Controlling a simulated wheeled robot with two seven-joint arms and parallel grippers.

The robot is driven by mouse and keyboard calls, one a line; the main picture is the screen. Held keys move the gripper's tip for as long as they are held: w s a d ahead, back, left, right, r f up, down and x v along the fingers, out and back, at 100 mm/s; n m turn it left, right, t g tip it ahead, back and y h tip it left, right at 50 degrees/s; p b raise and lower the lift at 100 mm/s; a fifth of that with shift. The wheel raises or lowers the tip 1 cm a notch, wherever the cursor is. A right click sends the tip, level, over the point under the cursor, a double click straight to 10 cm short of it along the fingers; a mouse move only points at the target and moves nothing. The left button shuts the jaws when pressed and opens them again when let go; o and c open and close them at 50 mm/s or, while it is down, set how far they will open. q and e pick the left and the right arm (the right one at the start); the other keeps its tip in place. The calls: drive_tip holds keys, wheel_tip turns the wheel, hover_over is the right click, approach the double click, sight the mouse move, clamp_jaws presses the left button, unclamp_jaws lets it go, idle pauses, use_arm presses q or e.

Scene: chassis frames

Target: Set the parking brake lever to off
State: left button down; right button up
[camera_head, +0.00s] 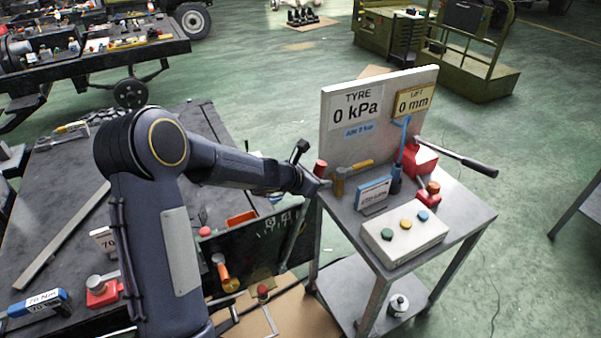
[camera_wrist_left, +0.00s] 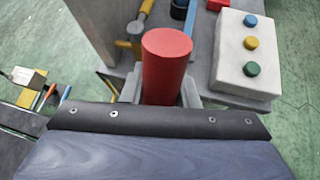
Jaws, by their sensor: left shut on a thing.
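My left arm reaches across the head view from the left, and its gripper (camera_head: 313,181) is at the left edge of the grey cart. The gripper is shut on a red cylindrical grip (camera_head: 320,168). In the left wrist view the red grip (camera_wrist_left: 166,65) stands up between the two fingers (camera_wrist_left: 163,92). The dark wrist hides its lower part, and any lever shaft below it is hidden. I cannot read a brake marking on it. My right gripper is not in view.
The grey cart (camera_head: 455,215) carries a yellow-headed hammer (camera_head: 340,183), a blue-and-white sign (camera_head: 373,193), a box with three coloured buttons (camera_head: 404,238) and a red jack with a long black handle (camera_head: 465,160). A display board (camera_head: 375,150) rises behind. The dark workbench (camera_head: 60,190) is at left.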

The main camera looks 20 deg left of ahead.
use_arm(q)
drive_tip(key=shift+w+d+f+p, duration=0.3)
drive_tip(key=shift+w+d, duration=0.25)
drive_tip(key=c, duration=1.5)
unclamp_jaws()
drive_tip(key=shift+d, duration=0.1)
drive_tip(key=o, duration=0.4)
drive_tip(key=shift+w+d+f, duration=0.1)
drive_tip(key=shift+w+f, duration=0.05)
drive_tip(key=shift+w, duration=0.15)
drive_tip(key=shift+s, duration=0.1)
drive_tip(key=shift+s+a, duration=0.1)
drive_tip(key=shift+a, duration=0.1)
drive_tip(key=v, duration=0.4)
drive_tip(key=p+v, duration=0.1)
drive_tip(key=v, duration=0.2)
drive_tip(key=shift+s+r, duration=0.15)
drive_tip(key=shift+r, duration=0.35)
